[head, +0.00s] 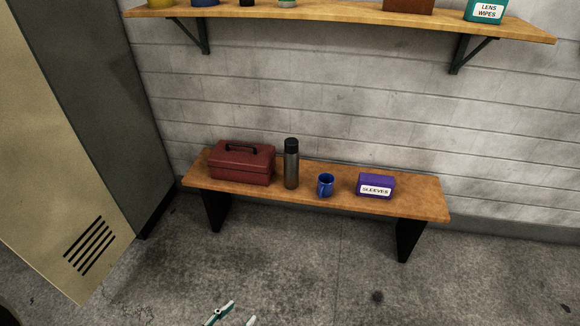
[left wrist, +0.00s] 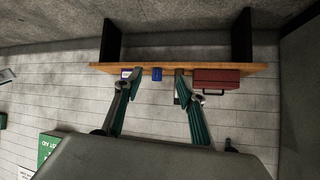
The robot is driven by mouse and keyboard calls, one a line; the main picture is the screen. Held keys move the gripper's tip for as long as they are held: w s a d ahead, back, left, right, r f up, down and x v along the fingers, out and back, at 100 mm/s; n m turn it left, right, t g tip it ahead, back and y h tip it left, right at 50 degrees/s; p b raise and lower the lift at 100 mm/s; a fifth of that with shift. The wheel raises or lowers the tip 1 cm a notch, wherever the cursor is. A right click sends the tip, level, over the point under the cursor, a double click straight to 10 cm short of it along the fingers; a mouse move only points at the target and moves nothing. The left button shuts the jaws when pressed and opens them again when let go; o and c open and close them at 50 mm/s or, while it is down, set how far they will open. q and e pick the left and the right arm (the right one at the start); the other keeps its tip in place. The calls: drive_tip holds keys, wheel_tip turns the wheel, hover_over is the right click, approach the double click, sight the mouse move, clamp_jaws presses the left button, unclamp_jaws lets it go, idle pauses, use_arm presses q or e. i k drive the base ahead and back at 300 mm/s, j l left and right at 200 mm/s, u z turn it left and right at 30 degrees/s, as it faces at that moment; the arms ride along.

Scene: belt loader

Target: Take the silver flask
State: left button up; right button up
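The silver flask (head: 291,168) stands upright on the wooden bench (head: 415,200), with a black cap and a grey metal body. It is between the red toolbox (head: 241,163) and the blue mug (head: 325,185). My left gripper (head: 235,317) shows only its fingertips at the bottom edge of the head view, well short of the bench. In the left wrist view the left gripper (left wrist: 158,85) has its fingers spread with nothing between them. One finger there hides much of the flask's place beside the toolbox (left wrist: 216,80). My right gripper is in neither view.
A purple sleeves box (head: 376,185) sits right of the mug. A wall shelf (head: 330,14) with several items, including a lens wipes box (head: 486,10), runs above the bench. A beige locker (head: 60,150) stands at the left. The floor before the bench is clear.

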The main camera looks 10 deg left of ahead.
sight(291, 152)
drive_tip(key=i+l+u, duration=0.1)
drive_tip(key=l, duration=0.2)
drive_tip(key=i+l, duration=0.2)
drive_tip(key=l, duration=0.15)
drive_tip(key=i+l+u, duration=0.15)
drive_tip(key=l, duration=0.2)
drive_tip(key=i+l+u, duration=0.1)
drive_tip(key=l, duration=0.2)
drive_tip(key=i+l+u, duration=0.1)
drive_tip(key=l, duration=0.3)
drive_tip(key=i+l, duration=0.2)
drive_tip(key=l, duration=0.15)
drive_tip(key=i+l+u, duration=0.1)
drive_tip(key=l, duration=0.2)
drive_tip(key=i+l+u, duration=0.2)
drive_tip(key=i+l, duration=0.15)
drive_tip(key=l, duration=0.2)
drive_tip(key=i+l, duration=0.1)
drive_tip(key=i, duration=0.2)
